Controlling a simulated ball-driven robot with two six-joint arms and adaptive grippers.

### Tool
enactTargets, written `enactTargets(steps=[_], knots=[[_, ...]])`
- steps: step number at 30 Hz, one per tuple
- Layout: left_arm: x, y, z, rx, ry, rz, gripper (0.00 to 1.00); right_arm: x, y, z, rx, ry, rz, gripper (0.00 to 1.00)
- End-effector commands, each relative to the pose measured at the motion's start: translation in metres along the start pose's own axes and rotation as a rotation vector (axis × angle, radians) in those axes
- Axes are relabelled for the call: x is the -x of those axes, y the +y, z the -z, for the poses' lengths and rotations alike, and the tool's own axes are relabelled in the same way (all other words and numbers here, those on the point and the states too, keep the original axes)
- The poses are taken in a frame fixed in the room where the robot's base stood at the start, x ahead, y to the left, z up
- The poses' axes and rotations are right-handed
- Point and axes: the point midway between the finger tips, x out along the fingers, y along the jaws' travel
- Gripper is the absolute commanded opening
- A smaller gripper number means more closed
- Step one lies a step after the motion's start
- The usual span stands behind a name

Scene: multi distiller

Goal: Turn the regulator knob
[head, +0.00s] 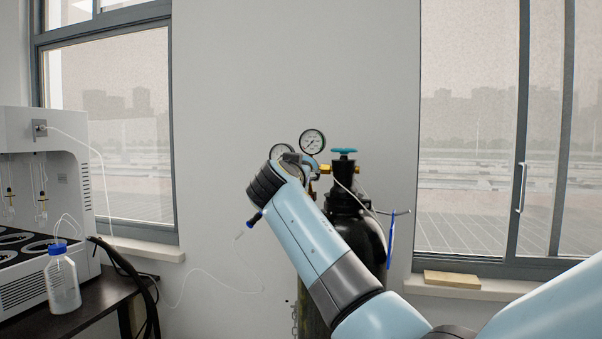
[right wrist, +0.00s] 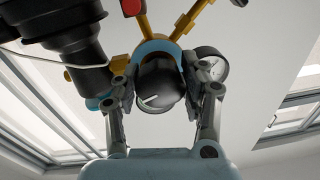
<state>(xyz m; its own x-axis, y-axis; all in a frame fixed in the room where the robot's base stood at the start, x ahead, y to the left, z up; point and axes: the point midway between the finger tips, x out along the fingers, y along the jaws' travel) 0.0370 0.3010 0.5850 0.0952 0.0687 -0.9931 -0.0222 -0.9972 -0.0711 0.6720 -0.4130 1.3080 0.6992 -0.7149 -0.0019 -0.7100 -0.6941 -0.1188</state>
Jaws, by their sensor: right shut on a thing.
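The regulator knob (right wrist: 160,86) is a round black cap with a white mark, facing the camera in the right wrist view. My right gripper (right wrist: 163,97) has a finger on each side of it and is shut on it. In the head view my right gripper (head: 290,160) is at the regulator, and my wrist hides the knob. A round pressure gauge (head: 312,141) stands above the gripper, and a second gauge (head: 281,151) is partly hidden behind it. The brass regulator body (right wrist: 190,18) shows beyond the knob. My left gripper is in neither view.
The black gas cylinder (head: 372,240) with a teal valve handle (head: 343,151) stands close to my right arm. A thin white tube (head: 215,284) runs along the wall. At left, a dark table (head: 95,312) holds a white distiller (head: 45,125) and a bottle (head: 62,280).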

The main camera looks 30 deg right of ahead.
Motion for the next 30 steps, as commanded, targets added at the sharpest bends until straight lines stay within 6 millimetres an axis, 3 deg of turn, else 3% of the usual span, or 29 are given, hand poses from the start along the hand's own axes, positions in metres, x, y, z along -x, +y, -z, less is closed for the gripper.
enactTargets(steps=[11,30], knots=[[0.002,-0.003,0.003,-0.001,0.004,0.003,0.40,0.000,0.000,0.002,0.193,-0.011,-0.002,0.11],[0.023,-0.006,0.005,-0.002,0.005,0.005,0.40,0.000,0.000,0.003,0.787,-0.052,-0.006,0.11]])
